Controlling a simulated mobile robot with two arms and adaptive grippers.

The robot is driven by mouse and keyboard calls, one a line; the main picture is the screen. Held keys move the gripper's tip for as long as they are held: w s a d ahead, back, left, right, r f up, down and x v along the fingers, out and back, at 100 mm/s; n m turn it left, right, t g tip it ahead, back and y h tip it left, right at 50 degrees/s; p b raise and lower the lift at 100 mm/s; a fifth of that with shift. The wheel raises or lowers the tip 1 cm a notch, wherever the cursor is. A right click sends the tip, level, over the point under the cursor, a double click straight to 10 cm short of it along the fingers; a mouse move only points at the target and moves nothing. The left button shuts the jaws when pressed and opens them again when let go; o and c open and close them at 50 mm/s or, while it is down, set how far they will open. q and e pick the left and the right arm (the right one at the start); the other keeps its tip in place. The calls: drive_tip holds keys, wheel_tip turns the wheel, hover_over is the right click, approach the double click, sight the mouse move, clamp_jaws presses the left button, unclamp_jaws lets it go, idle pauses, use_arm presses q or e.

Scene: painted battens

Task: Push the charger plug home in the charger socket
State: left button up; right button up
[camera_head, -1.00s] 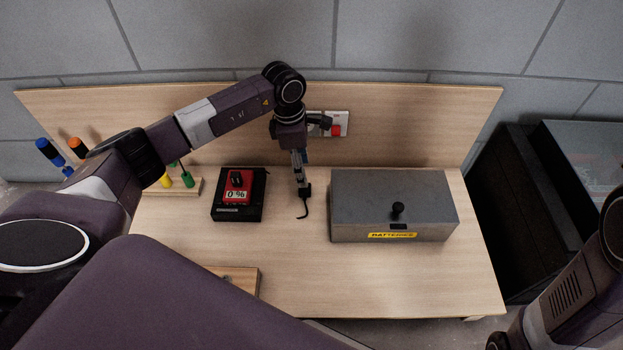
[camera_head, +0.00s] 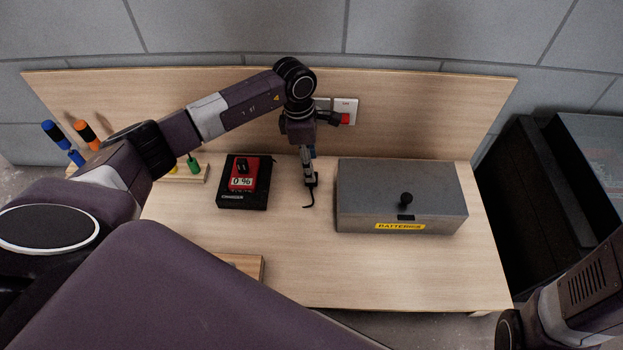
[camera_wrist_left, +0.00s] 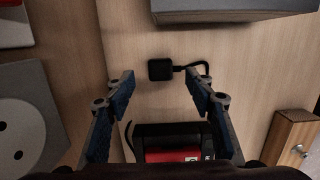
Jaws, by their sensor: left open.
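The charger plug (camera_wrist_left: 160,69) is a small black block on the table in the left wrist view, its black cable leaving to the right. In the head view, it is mostly hidden by my left gripper (camera_head: 309,176), with the cable curling below. My left gripper (camera_wrist_left: 161,80) points down, open, its blue-padded fingers on either side of the plug and apart from it. A grey plate with a round, holed face, which looks like the charger socket (camera_wrist_left: 28,118), is at the left edge of the wrist view. In the head view my wrist largely hides it.
A black charger unit with a red block (camera_head: 243,183) stands left of my gripper, a grey battery box (camera_head: 400,190) right. A white plate with a red switch (camera_head: 346,108) is on the backboard. Screwdrivers (camera_head: 78,140) stand at left, a wooden box (camera_head: 245,264) in front. The table's front right is clear.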

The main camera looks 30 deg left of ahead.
use_arm(q)
wheel_tip(320, 180, down, 5)
drive_tip(key=b, duration=0.4)
drive_tip(key=shift+d+f+b, duration=0.1)
drive_tip(key=shift+f+b, duration=0.05)
drive_tip(key=shift+b, duration=0.15)
drive_tip(key=c, duration=1.2)
drive_tip(key=shift+o, duration=0.2)
drive_tip(key=shift+r, duration=0.2)
